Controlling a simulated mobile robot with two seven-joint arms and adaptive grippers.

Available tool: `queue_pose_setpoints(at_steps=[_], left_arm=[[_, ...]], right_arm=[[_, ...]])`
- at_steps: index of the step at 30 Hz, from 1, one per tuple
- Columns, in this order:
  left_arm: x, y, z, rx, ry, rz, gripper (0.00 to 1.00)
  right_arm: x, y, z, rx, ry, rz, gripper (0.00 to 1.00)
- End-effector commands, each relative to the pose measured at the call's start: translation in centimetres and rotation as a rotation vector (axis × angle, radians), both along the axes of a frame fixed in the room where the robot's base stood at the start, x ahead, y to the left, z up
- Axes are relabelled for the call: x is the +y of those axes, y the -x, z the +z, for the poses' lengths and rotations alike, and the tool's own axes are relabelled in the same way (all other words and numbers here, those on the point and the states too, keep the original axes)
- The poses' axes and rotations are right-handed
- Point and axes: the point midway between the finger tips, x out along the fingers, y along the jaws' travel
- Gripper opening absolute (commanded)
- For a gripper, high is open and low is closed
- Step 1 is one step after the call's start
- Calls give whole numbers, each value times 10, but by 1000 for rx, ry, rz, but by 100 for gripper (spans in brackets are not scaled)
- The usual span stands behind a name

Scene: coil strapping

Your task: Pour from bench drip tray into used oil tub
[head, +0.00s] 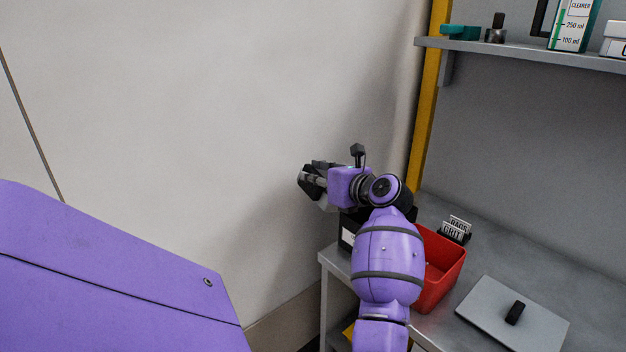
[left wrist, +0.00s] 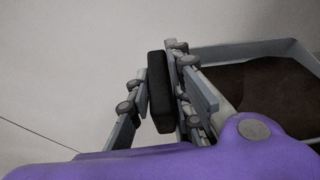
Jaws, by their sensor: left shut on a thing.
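My left gripper (head: 311,184) is at the far left end of the bench, above a black container. In the left wrist view its fingers (left wrist: 160,92) are shut on a black handle (left wrist: 157,80). Beside the handle is a grey tray (left wrist: 235,50), the bench drip tray, with dark brown content (left wrist: 265,88) inside. In the head view the tray is mostly hidden by the gripper and wrist. The black container (head: 347,228) has a white label too hidden to read; I cannot tell if it is the used oil tub. My right gripper is not in view.
A red bin (head: 447,262) stands on the grey bench beside my left arm. A grey plate with a black grip (head: 485,312) lies to its right. A small labelled block (head: 456,229) stands behind. A shelf (head: 530,52) with a cleaner bottle (head: 572,22) hangs above.

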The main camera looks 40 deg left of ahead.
Motion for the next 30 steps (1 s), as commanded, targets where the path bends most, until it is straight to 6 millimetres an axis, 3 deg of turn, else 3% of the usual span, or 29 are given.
queue_pose_setpoints(at_steps=[9,30], left_arm=[[-4,-4,14,33,-40,1,0],[-7,-8,22,66,-70,1,0]], right_arm=[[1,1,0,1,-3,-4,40],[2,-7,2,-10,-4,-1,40]])
